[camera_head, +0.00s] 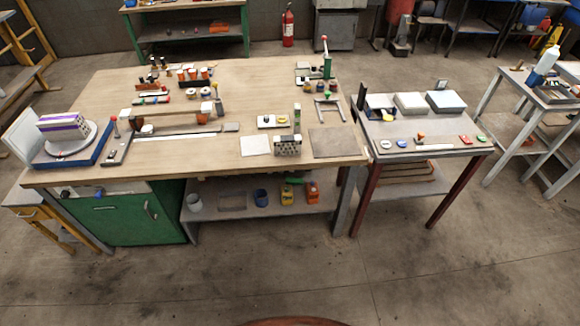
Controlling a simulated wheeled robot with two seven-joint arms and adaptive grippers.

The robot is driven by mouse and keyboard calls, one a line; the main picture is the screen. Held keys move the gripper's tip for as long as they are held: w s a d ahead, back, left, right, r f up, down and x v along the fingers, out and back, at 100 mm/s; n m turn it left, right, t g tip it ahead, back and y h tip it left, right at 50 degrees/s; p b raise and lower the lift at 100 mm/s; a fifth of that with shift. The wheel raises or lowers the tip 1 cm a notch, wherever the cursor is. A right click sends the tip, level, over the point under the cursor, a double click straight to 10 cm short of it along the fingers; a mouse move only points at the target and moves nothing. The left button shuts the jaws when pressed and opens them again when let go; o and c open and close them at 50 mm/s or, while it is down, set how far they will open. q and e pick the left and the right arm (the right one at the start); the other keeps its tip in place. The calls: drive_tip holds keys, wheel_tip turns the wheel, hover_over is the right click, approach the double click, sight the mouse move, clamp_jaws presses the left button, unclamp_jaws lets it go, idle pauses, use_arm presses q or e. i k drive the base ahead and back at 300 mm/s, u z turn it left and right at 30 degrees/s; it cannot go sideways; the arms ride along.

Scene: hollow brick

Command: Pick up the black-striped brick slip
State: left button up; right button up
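I cannot make out with certainty a black-striped brick slip. A small block with a dark speckled or holed face (288,146) stands near the front edge of the long wooden workbench (230,165), right of centre; its markings are too small to read. A white and purple striped block (62,126) sits on a round grey turntable (68,142) at the bench's left end. Neither of my grippers is in view.
A smaller table (440,151) at the right holds two pale blocks (410,103) (446,101) and small coloured discs. A green cabinet (130,215) and a shelf (235,210) are under the bench. The floor in front is clear.

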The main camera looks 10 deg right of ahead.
sight(284, 146)
drive_tip(key=z, duration=0.05)
drive_tip(key=k, duration=0.5)
drive_tip(key=u, duration=1.05)
drive_tip(key=i, duration=0.65)
drive_tip(key=u, duration=0.6)
drive_tip(key=i, duration=0.8)
drive_tip(key=z, duration=0.95)
drive_tip(key=i, duration=0.7)
drive_tip(key=z, duration=0.8)
